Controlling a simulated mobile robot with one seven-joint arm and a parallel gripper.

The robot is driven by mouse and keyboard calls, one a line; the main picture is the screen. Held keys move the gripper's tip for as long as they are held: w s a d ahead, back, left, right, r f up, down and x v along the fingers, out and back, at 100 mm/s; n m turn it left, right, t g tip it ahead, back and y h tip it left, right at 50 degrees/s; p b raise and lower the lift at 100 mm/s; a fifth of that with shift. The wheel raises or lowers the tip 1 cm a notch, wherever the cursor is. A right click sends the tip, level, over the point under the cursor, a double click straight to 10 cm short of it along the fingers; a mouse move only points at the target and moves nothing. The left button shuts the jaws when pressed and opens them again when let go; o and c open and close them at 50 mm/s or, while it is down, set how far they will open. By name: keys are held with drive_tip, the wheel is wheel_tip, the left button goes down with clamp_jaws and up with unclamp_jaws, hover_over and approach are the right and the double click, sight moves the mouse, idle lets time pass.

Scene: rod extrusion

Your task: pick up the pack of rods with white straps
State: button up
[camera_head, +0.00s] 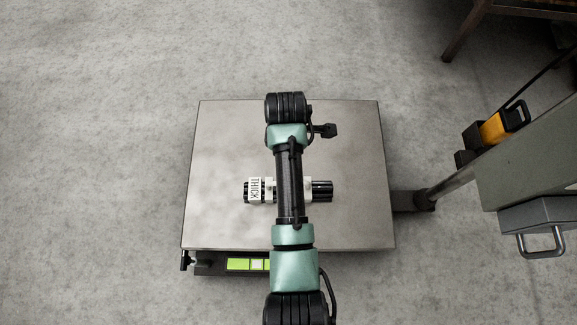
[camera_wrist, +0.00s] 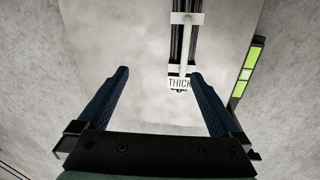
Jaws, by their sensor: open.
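The pack of black rods (camera_head: 322,191) lies flat across the metal tabletop (camera_head: 225,145), with white straps around it and a white label reading THICK near its left end. My arm crosses over its middle and hides part of it. In the wrist view the pack (camera_wrist: 184,42) runs up from the label toward the top edge, with its far end cut off. My gripper (camera_wrist: 158,73) is open and empty, with two blue fingers spread apart. The right fingertip shows close beside the label; I cannot tell the height between them. In the head view my gripper's fingers are not discernible.
A green-and-white panel (camera_head: 247,264) sits at the table's front edge. To the right stand a grey machine part with a handle (camera_head: 541,241) and a yellow-and-black item (camera_head: 497,127). A brown table leg (camera_head: 465,32) is at the top right. The rest of the tabletop is clear.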

drive_tip(key=shift+n+g, duration=0.5)
drive_tip(key=shift+g, duration=0.2)
drive_tip(key=s+f, duration=0.1)
drive_tip(key=s+f+b, duration=0.1)
drive_tip(key=f, duration=0.1)
drive_tip(key=s+f, duration=0.1)
drive_tip(key=f, duration=0.1)
drive_tip(key=shift+f, duration=0.2)
wheel_tip(320, 180, down, 7)
drive_tip(key=b, duration=0.6)
drive_tip(key=shift+f, duration=0.2)
drive_tip(key=f+b, duration=0.5)
drive_tip(key=shift+s+d, duration=0.2)
drive_tip(key=shift+d, duration=0.05)
drive_tip(key=shift+r, duration=0.1)
clamp_jaws()
